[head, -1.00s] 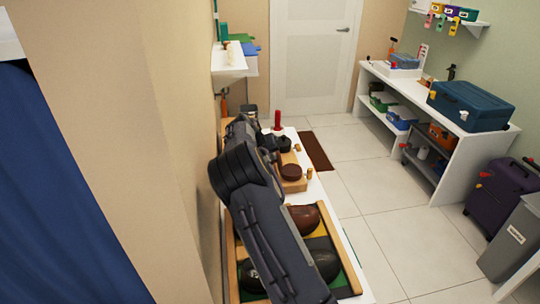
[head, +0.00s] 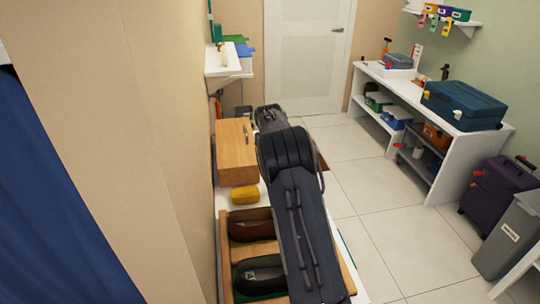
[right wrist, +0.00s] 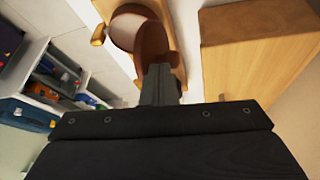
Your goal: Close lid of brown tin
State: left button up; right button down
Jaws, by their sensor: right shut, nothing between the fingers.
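The brown tin (right wrist: 128,30) shows in the right wrist view on a wooden board. A second brown piece (right wrist: 155,42), apparently its lid, overlaps it just beyond my fingertips; its exact angle is hard to tell. My right gripper (right wrist: 159,72) is shut and empty, with its tips touching or very close to this brown piece. In the head view my right arm covers the tin and the gripper. My left gripper is not in view.
A wooden box (head: 236,150) stands close left of my right arm, with a yellow item (head: 231,196) in front. A tray holds a brown shoe (head: 250,225) and a dark shoe (head: 259,274). A wall is at the left; open floor (head: 375,215) lies right.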

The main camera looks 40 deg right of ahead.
jog(key=shift+s+d+m+t+y, duration=0.15)
jog(key=shift+s+d+t+y, duration=0.1)
jog(key=shift+d+y, duration=0.2)
jog(key=shift+s+d+m+t+y, duration=0.15)
jog(key=shift+s+d+y, duration=0.15)
jog(key=shift+d, duration=0.2)
jog(key=shift+s+d+f+t+y, duration=0.15)
jog(key=shift+d+t+y, duration=0.15)
jog(key=shift+y, duration=0.1)
jog(key=shift+s+d+f+t+y, duration=0.1)
jog(key=shift+s+d+t+y, duration=0.1)
jog(key=shift+d+y, duration=0.15)
jog(key=shift+s+d+f+m+t+y+b, duration=0.2)
jog(key=shift+d+y, duration=0.1)
jog(key=shift+y, duration=0.1)
jog(key=shift+s+d+f+m+t+y+b, duration=0.1)
jog(key=shift+d+t+y+b, duration=0.1)
jog(key=shift+d+y, duration=0.15)
jog(key=shift+s+d+f+m+t+y+b, duration=0.4)
jog(key=shift+d+f+t+y, duration=0.35)
jog(key=shift+y, duration=0.4)
jog(key=shift+s+d+f+t+y+b, duration=0.4)
jog(key=shift+d+f+t+y, duration=0.3)
jog(key=shift+y, duration=0.3)
jog(key=shift+s+d+f+m+t+y+b, duration=0.2)
jog(key=shift+d+f+m+t+y+b, duration=0.15)
jog(key=shift+f+m+t+y+b, duration=0.35)
jog(key=shift+s+d+f+b, duration=0.15)
jog(key=shift+d+f+b, duration=0.05)
jog(key=shift+f+b, duration=0.3)
